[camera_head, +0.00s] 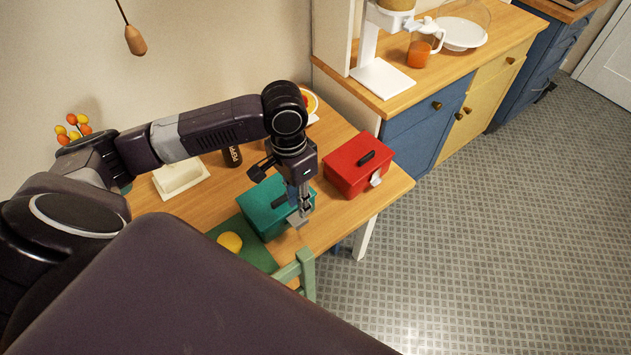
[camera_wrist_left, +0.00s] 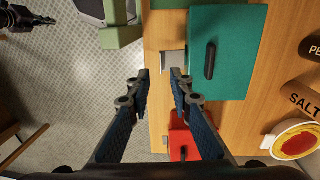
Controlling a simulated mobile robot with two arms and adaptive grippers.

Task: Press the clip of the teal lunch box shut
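The teal lunch box (camera_head: 262,212) sits on the wooden table with its lid down and a dark handle on top; it also shows in the wrist view (camera_wrist_left: 232,55). Its pale grey clip (camera_wrist_left: 173,62) sticks out from its side, past the table-edge side of the box. My left gripper (camera_head: 302,206) is above that side of the box, pointing down. In the wrist view its two fingers (camera_wrist_left: 160,76) are apart with nothing between them, and the clip lies just beyond the fingertips. I cannot tell whether they touch it.
A red lunch box (camera_head: 352,168) with a pale clip stands close by. A yellow item (camera_head: 230,241) lies on a green mat (camera_head: 262,258). A green chair (camera_head: 302,272) stands at the table's near edge. A pepper shaker (camera_head: 232,156) and a napkin (camera_head: 181,178) are behind.

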